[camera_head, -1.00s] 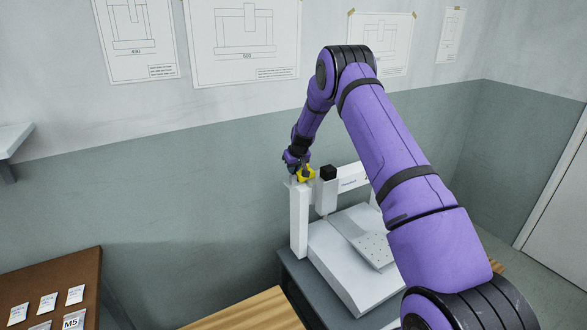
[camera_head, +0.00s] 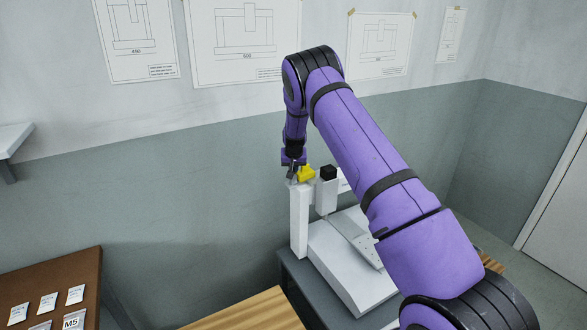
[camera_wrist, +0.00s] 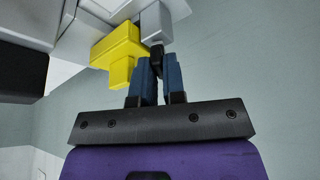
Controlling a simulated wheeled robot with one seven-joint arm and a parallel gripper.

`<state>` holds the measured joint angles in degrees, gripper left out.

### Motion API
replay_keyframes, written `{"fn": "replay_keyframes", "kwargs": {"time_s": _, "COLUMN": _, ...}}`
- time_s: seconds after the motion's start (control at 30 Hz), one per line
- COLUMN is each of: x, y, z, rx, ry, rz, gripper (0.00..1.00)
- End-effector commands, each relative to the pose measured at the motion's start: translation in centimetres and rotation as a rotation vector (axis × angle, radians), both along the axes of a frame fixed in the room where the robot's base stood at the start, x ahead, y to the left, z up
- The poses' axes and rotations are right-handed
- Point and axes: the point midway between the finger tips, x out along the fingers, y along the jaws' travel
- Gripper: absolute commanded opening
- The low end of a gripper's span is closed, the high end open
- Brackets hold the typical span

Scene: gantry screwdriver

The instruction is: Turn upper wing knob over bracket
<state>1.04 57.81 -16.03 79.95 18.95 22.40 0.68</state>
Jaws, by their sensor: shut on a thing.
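My gripper (camera_head: 292,174) points down at the top of the white post on the left of the gantry machine. In the wrist view its two blue fingers (camera_wrist: 158,72) are close together, shut on a small dark piece, which I take as the wing knob (camera_wrist: 156,55). The fingers hide most of the knob, so its wings and angle cannot be told. A light grey bracket-like part (camera_wrist: 166,18) lies just beyond the fingertips. A yellow block (camera_head: 306,173) sits right beside the gripper; it also shows left of the fingers in the wrist view (camera_wrist: 117,50).
The white gantry machine (camera_head: 335,255) stands on a grey bench (camera_head: 292,268). A black-topped white unit (camera_head: 328,172) is close to the right of the yellow block. A wooden surface (camera_head: 250,312) lies in front.

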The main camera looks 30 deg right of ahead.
Motion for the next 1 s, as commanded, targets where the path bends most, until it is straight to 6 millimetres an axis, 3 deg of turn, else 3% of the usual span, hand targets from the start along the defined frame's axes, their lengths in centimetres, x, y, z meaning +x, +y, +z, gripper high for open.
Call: {"fn": "replay_keyframes", "kwargs": {"time_s": 1.0, "x": 0.26, "y": 0.22, "z": -0.04, "rx": -0.001, "ry": 0.001, "rz": -0.925, "gripper": 0.00}}
